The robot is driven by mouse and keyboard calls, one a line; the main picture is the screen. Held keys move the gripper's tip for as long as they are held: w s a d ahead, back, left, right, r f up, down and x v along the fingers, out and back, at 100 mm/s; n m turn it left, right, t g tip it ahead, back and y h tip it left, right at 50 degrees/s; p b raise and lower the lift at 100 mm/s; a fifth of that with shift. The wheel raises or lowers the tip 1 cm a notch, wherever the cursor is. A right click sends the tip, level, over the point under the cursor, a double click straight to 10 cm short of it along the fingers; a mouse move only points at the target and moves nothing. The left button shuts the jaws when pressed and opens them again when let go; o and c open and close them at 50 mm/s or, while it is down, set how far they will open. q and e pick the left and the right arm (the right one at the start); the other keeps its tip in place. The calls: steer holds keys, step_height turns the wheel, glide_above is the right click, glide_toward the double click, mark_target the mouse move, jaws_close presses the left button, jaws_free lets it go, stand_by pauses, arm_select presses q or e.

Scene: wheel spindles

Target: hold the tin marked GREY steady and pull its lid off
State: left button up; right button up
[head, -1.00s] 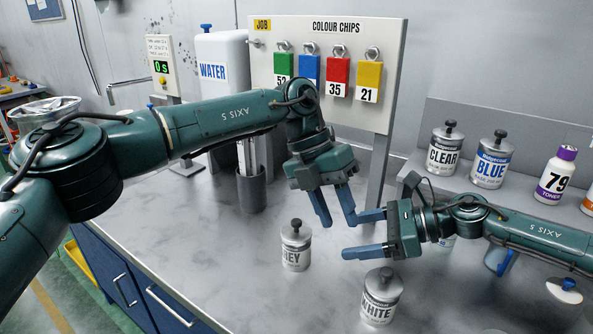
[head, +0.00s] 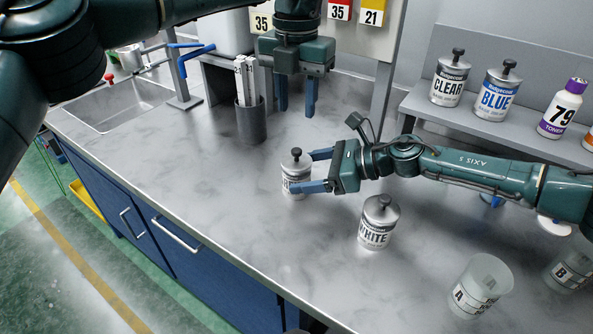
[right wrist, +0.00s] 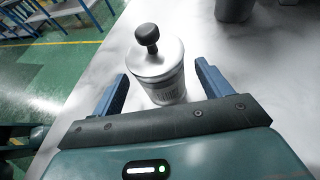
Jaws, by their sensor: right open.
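The GREY tin (head: 294,182) stands upright on the bench, a small white-labelled can with a metal lid and a black knob (head: 296,153). My right gripper (head: 316,170) comes from the right, its two blue fingers open on either side of the tin. In the right wrist view the tin (right wrist: 158,72) stands between the spread fingers (right wrist: 163,85), with gaps visible on both sides. Its label is mostly hidden by a finger in the head view. My left gripper (head: 296,100) hangs above the bench behind the tin, fingers pointing down and apart, with nothing between them.
The WHITE tin (head: 376,225) stands just right of the GREY tin. Beaker A (head: 481,288) is at the front right. CLEAR (head: 449,82) and BLUE (head: 496,92) tins stand on the back shelf. A dark holder (head: 251,122) and a sink (head: 120,105) lie left.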

steer(key=shift+x, duration=1.45)
steer(key=c, duration=1.2)
